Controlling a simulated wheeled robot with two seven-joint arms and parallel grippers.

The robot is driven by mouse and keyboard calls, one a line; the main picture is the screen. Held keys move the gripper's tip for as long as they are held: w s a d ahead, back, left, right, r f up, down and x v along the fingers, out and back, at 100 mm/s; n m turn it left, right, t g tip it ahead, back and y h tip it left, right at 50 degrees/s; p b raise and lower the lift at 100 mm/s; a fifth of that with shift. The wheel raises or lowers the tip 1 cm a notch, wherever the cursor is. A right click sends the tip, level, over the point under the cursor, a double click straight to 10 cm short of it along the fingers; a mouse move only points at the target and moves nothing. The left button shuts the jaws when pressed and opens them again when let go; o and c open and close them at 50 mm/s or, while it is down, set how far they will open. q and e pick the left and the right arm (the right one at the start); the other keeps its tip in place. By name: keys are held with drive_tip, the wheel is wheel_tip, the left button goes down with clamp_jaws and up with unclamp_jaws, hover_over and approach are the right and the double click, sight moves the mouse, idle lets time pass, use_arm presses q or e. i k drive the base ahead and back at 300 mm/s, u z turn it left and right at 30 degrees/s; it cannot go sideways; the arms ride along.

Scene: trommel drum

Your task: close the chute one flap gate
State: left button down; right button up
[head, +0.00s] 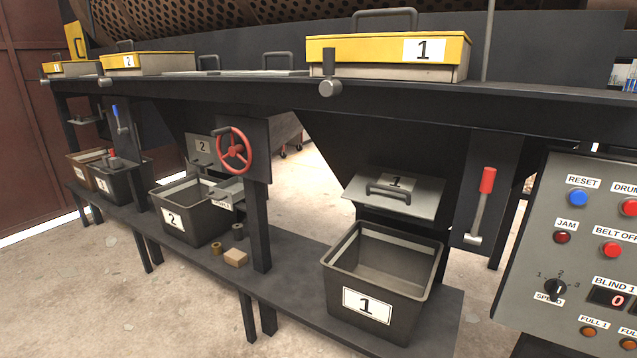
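The chute one flap gate (393,194) is a grey plate with a "1" label and a dark bar handle (388,195). It juts out, tilted, from below the dark chute one (385,145), above bin 1. A lever with a red grip (487,180) stands on a dark plate to the right of the flap, its grip pointing up. I cannot tell if the lever is linked to the flap. Neither of my grippers is in view.
Open black bin 1 (367,309) stands below on the dark shelf (285,283). A red handwheel (234,150) and bin 2 (172,218) are to the left. A control panel (567,247) stands at the right. A yellow-lidded box (345,50) sits above.

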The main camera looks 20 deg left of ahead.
sight(401, 192)
drive_tip(key=u, duration=0.15)
drive_tip(key=i, duration=0.35)
drive_tip(key=z, duration=1.2)
